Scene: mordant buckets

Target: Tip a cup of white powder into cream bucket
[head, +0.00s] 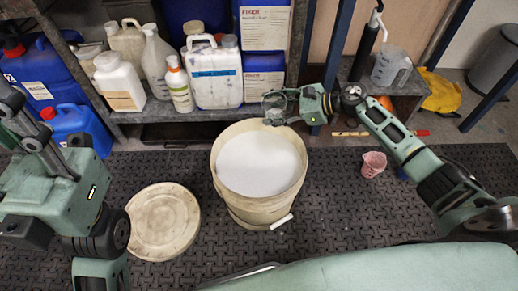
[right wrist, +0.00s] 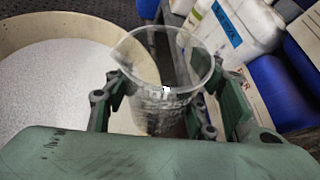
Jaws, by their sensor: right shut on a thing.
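The cream bucket (head: 232,200) stands upright on the black mat, open, with a flat white fill inside. My right gripper (head: 284,104) is shut on a clear cup (head: 272,101) at the bucket's far right rim. In the right wrist view the cup (right wrist: 165,75) sits between the two fingers of the gripper (right wrist: 165,110), beside the bucket (right wrist: 60,28) with its white fill. The cup is see-through and looks roughly upright; I cannot tell whether powder is in it.
A round cream lid (head: 163,222) lies on the mat left of the bucket. A small pink cup (head: 373,164) stands to its right. Behind, a shelf (head: 190,110) holds white bottles and blue containers. A clear jug (head: 390,68) stands on a low stand at the back right.

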